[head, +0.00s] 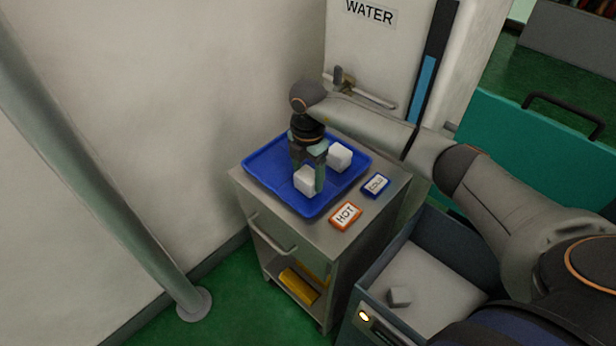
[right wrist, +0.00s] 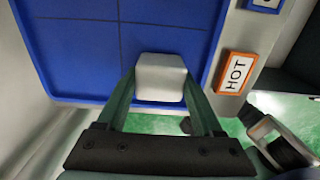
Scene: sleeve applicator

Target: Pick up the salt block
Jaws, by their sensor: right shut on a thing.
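Two white salt blocks show in the head view with a blue tray (head: 262,172) on a grey cart. My right gripper (head: 310,168) points down and is shut on the front block. In the right wrist view this block (right wrist: 160,77) is between the fingers of the gripper (right wrist: 159,88), before the tray (right wrist: 75,45). I cannot tell whether it touches the tray. My left gripper is out of view.
HOT (head: 346,216) and COLD (head: 375,185) labels lie on the cart top (head: 318,228). A WATER unit (head: 375,60) and wall stand behind. A pipe (head: 100,170) rises at left.

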